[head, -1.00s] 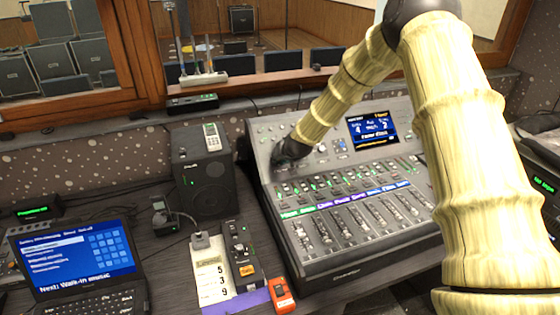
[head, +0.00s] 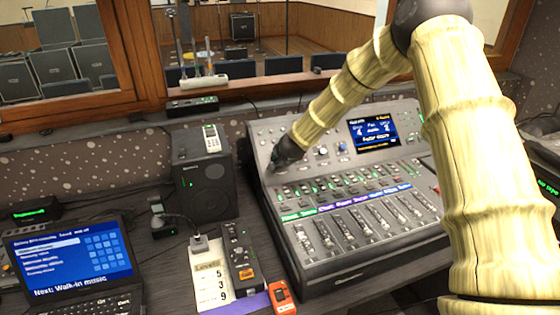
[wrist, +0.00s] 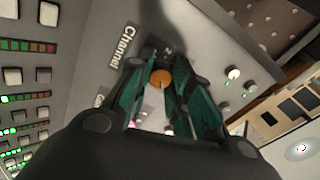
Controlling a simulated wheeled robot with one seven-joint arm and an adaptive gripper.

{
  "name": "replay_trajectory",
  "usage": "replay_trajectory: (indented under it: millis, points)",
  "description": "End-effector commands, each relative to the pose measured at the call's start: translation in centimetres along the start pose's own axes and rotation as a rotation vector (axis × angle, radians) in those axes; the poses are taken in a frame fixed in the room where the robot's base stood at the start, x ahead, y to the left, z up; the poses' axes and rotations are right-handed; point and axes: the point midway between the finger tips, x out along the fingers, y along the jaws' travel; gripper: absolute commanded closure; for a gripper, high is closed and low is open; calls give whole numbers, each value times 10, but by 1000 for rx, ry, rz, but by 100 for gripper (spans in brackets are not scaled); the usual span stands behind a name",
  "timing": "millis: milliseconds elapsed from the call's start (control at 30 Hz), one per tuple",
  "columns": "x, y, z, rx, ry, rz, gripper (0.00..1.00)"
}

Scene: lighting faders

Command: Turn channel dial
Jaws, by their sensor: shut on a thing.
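The channel dial (wrist: 161,78) shows its orange round top in the wrist view, between the green fingers of my gripper (wrist: 158,72). A printed "Channel" label (wrist: 118,46) is on the grey panel beside it. My gripper is shut on the dial, one finger on either side. In the head view my gripper (head: 285,154) is down at the left part of the mixing console (head: 268,185), and it hides the dial there. The console's screen (head: 373,133) is lit blue and black, with small text too blurred to read surely.
Rows of lit buttons (wrist: 18,98) lie left of the dial in the wrist view. Faders (head: 350,225) fill the console's front. A speaker (head: 207,185), a laptop (head: 75,260) and an orange-red device (head: 281,295) stand to the left. A window is behind.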

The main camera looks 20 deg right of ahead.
Motion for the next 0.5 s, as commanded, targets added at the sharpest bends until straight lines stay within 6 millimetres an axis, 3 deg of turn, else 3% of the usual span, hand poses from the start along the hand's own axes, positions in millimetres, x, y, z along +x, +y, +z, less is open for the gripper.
replay_trajectory:
  millis: [500]
  points:
    - [0, 0, -2, 462, 30, 30, 100]
